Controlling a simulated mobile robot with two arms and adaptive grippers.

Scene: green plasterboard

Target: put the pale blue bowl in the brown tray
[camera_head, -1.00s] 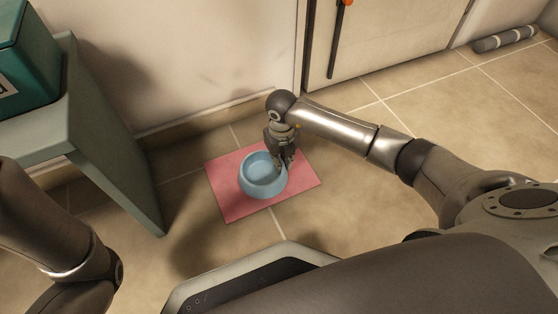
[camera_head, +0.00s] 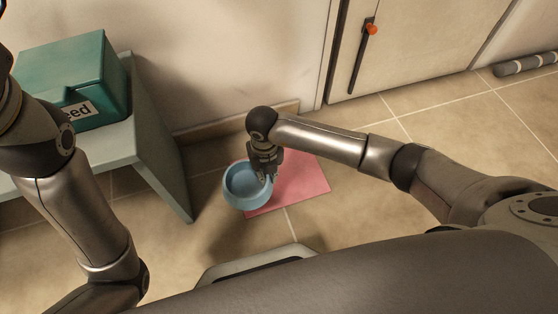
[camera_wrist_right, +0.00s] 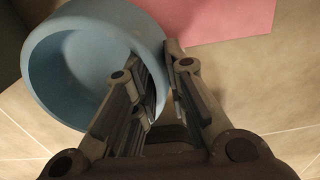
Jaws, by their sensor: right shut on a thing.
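The pale blue bowl (camera_head: 246,187) is in the head view, upright, overlapping the left part of the pink mat. My right gripper (camera_head: 268,176) is shut on the bowl's right rim. In the right wrist view the bowl (camera_wrist_right: 70,65) fills the upper left, and the fingers of my right gripper (camera_wrist_right: 163,85) straddle its wall. The bowl appears to be raised above the mat. My left arm comes in along the left edge of the head view, with its gripper out of the picture. No brown tray shows in these frames.
The pink mat (camera_head: 300,182) lies on the tiled floor. A grey-green bench (camera_head: 160,150) at the left carries a teal feed box (camera_head: 85,75). A cabinet door (camera_head: 425,40) stands behind, and a striped roll (camera_head: 525,65) lies at the far right.

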